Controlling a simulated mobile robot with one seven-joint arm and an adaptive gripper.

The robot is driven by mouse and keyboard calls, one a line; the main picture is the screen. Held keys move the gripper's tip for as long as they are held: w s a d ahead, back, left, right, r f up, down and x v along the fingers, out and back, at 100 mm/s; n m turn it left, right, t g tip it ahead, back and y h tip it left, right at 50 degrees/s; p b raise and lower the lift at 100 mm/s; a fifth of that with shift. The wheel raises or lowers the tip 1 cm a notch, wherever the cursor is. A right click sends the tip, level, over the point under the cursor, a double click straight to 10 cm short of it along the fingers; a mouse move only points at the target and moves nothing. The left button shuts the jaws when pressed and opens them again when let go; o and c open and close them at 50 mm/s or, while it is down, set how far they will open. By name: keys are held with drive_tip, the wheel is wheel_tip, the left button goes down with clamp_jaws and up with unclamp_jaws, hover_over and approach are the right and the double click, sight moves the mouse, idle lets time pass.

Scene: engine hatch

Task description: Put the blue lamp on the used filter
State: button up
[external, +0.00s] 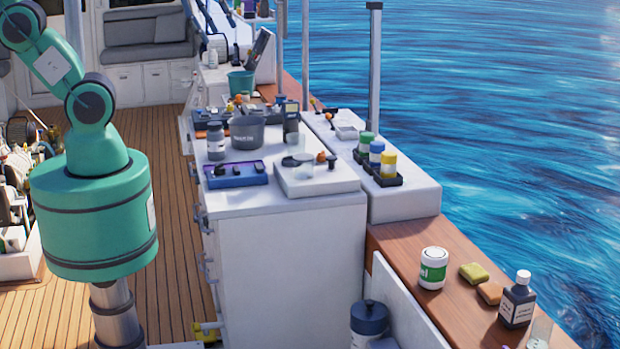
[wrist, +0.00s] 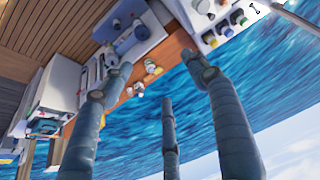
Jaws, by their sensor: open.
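I cannot pick out the blue lamp or the used filter in either view. At the left edge of the external view, machinery and small parts (external: 12,185) are partly hidden behind my green arm and cut off by the frame. My gripper (wrist: 157,75) shows in the wrist view with its grey-blue fingers spread wide and nothing between them. It is outside the external view, where my arm leaves at the top left. The wrist picture is steeply tilted, with water and deck behind the fingers.
A white cabinet (external: 285,265) carries a grey bucket (external: 247,132), a blue-purple tray (external: 236,174) and a white board (external: 318,181). Colored-cap bottles stand in a black rack (external: 386,178). A white jar (external: 433,268) and dark bottle (external: 517,300) stand on the wooden ledge. Open deck (external: 172,220) lies left of the cabinet.

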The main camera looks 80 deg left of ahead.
drive_tip(key=shift+m, duration=0.5)
drive_tip(key=s+f, duration=0.1)
drive_tip(key=s+d+f, duration=0.1)
drive_tip(key=s, duration=0.1)
drive_tip(key=shift+s+d+f, duration=0.25)
drive_tip(key=shift+s+f, duration=0.15)
wheel_tip(320, 180, down, 13)
drive_tip(key=b, duration=1.2)
drive_tip(key=shift+b, duration=0.4)
